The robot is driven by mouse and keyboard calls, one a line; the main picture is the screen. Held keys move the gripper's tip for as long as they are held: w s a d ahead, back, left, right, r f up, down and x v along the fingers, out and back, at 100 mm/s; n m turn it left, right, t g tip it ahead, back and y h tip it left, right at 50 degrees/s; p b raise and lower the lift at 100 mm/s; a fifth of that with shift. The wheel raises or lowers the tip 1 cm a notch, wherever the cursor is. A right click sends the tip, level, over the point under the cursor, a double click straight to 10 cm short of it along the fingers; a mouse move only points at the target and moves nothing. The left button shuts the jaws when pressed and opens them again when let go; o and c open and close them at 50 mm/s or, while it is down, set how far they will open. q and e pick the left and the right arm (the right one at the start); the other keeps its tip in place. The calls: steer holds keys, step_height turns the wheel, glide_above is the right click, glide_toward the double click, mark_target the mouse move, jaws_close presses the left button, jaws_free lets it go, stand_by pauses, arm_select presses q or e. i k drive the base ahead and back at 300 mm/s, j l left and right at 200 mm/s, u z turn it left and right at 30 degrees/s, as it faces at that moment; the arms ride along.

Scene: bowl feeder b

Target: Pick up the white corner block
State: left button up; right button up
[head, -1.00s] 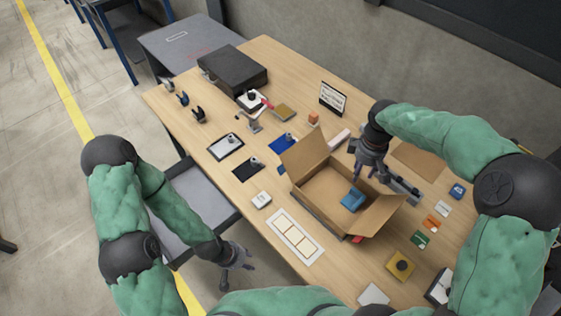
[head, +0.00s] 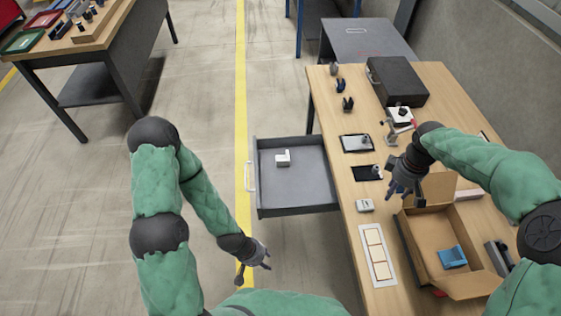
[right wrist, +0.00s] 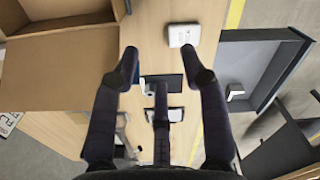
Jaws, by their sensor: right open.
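A small white block with a notched, corner-like shape (head: 282,158) lies in the open grey drawer (head: 300,196), toward its far left part. It also shows in the right wrist view (right wrist: 236,91). My right gripper (head: 405,194) is open and empty above the table, beside the cardboard box and to the right of the drawer. In the right wrist view its fingers (right wrist: 160,68) are spread with nothing between them. My left gripper (head: 254,264) has its fingers spread and is empty, low in front of the drawer and well apart from the block.
Another white block (head: 365,205) sits on the table (head: 345,226) near the drawer. The cardboard box (head: 424,232) holds a blue part (head: 452,257). A white card strip (head: 378,256) lies left of the box. Black-and-grey plates lie behind. The drawer is open at the top.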

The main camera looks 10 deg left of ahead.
mark_target(283, 160)
steer(key=i+l+u, duration=0.15)
steer(key=l+u, duration=0.2)
steer(key=i+j+u, duration=0.5)
steer(key=i+j, duration=0.15)
